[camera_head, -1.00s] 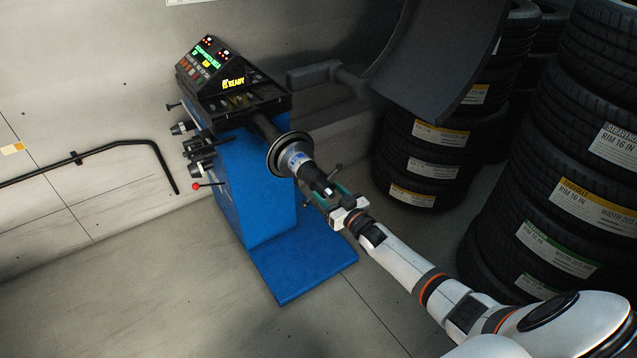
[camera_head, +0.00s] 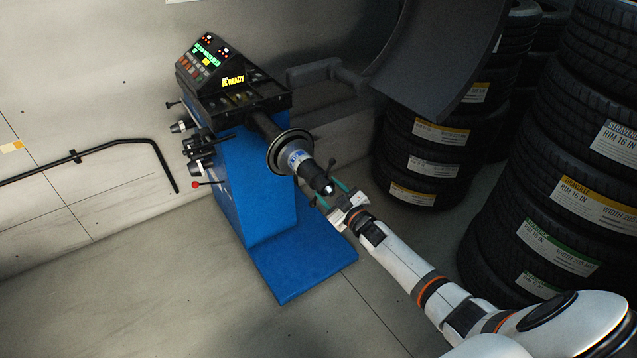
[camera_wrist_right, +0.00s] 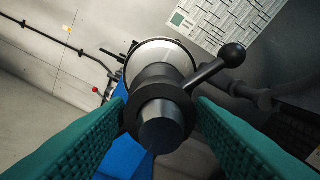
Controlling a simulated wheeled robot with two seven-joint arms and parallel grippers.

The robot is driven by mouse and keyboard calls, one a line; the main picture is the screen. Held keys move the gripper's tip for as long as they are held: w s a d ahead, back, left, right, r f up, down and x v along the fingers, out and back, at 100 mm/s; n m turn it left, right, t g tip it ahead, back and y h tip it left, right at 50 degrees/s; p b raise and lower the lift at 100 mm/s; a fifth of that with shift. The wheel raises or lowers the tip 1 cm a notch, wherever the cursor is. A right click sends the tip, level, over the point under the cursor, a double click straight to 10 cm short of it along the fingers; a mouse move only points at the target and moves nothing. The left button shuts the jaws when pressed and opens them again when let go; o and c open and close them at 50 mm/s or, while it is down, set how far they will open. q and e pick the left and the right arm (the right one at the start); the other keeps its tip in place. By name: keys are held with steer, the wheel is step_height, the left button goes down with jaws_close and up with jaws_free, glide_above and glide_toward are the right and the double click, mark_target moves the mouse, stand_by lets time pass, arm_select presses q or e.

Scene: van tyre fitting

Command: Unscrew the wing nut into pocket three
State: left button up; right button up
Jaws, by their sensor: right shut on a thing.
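The wing nut (camera_head: 327,188) is a dark hub with ball-ended handles on the shaft in front of the balancer's flange and silver-blue cone (camera_head: 296,160). In the right wrist view the wing nut (camera_wrist_right: 160,104) is seen end-on, with the grey shaft end in its middle and one ball handle pointing up right. My right gripper (camera_head: 331,193) has its green fingers on both sides of the hub and is shut on it. The balancer's top tray (camera_head: 240,110) has several pockets; I cannot tell which is pocket three. My left gripper is not in view.
The blue balancer (camera_head: 262,190) stands by the wall with its lit display panel (camera_head: 212,60). A dark raised wheel guard (camera_head: 435,60) hangs right of the shaft. Tyre stacks (camera_head: 570,175) crowd the right side. The floor at lower left is free.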

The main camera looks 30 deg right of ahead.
steer(key=c, duration=0.5)
steer(key=s+p, duration=0.2)
steer(key=s, duration=0.2)
steer(key=s+p, duration=0.3)
steer(key=s, duration=0.2)
steer(key=s+d+p, duration=0.1)
steer(key=s+p, duration=0.1)
steer(key=s, duration=0.3)
steer(key=shift+s+d+r+p, duration=0.1)
steer(key=shift+r+p, duration=0.05)
steer(key=shift+p, duration=0.2)
stand_by(1.9)
stand_by(0.3)
